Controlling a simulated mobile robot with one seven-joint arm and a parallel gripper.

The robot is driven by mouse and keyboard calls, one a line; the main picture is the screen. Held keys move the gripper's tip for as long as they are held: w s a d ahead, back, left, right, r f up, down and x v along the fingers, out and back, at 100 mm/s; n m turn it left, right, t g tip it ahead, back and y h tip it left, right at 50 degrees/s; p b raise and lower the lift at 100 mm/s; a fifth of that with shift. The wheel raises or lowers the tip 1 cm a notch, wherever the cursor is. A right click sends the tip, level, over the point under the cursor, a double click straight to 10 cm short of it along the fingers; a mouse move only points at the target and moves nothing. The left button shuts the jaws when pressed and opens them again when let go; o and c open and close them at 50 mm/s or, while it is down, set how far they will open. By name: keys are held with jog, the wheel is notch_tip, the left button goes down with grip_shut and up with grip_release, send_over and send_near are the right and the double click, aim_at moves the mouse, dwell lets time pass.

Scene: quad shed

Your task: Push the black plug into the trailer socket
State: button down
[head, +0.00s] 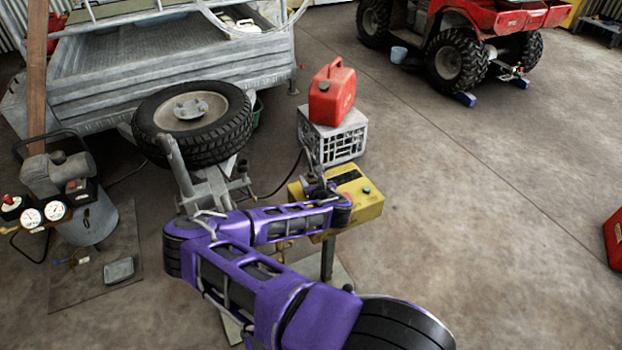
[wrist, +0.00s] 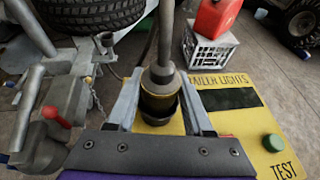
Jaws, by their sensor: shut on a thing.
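The plug (wrist: 160,76) is a dark cylinder with a cable rising from its top. My gripper (wrist: 157,92) is shut on it, one grey finger on each side, and holds it upright over the yellow box marked for trailer lights (wrist: 238,128). In the head view the yellow box (head: 368,198) stands on a post, and my gripper (head: 317,183) is at its left end, partly hidden by my purple arm. A brassy band and a dark round rim show below the plug. I cannot make out the trailer socket separately, nor how deep the plug sits.
A green button (wrist: 271,142) is on the box's right side. A red fuel can (head: 331,96) stands on a grey crate (head: 345,140) behind. The trailer (head: 160,62), its spare wheel (head: 193,118) and drawbar are to the left. Open concrete floor lies to the right.

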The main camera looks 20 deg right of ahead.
jog(key=shift+f, duration=0.25)
grip_release()
jog(key=shift+r, duration=0.15)
jog(key=shift+r+p, duration=3.4)
jog(key=shift+r, duration=1.05)
